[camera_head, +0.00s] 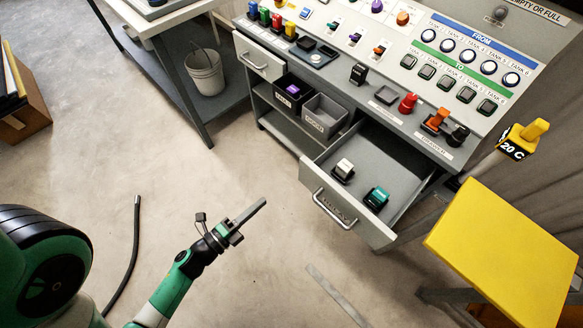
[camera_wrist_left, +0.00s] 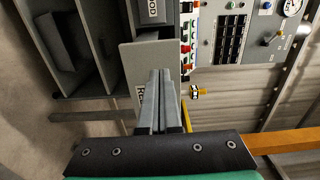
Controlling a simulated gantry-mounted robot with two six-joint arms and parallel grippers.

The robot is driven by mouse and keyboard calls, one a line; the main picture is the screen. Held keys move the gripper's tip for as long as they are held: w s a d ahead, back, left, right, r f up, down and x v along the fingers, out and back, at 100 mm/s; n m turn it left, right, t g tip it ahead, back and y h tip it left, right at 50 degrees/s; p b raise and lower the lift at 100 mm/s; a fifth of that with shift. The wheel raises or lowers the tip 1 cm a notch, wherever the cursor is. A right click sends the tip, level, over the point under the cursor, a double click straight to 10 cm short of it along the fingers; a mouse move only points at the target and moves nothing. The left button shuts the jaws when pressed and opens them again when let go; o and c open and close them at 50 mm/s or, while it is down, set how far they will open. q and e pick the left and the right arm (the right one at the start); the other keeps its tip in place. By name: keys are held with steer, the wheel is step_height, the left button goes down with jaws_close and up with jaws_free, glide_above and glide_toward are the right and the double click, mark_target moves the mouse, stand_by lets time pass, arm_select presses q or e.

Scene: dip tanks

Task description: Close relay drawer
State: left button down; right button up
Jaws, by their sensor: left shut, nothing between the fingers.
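The relay drawer (camera_head: 330,213) stands pulled out of the grey console at its right side, with a bar handle on its front panel. A relay with a white top (camera_head: 344,170) and a relay with a teal top (camera_head: 377,198) sit inside. My left gripper (camera_head: 262,204) is shut and empty, above the floor to the left of the drawer front and apart from it in the head view. In the left wrist view its shut fingers (camera_wrist_left: 158,74) overlap the drawer's front panel (camera_wrist_left: 138,62) and hide part of its label; contact cannot be told. My right gripper is not in view.
A black bin (camera_head: 292,95) and a grey bin (camera_head: 324,117) sit on the shelf between the drawers. A yellow tabletop (camera_head: 505,250) stands to the right. The floor (camera_head: 240,270) before the drawer is mostly clear.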

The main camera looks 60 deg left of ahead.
arm_select(q)
steer(key=b, duration=0.3)
glide_toward(300, 167)
steer(key=x, duration=0.7)
steer(key=shift+s, duration=0.1)
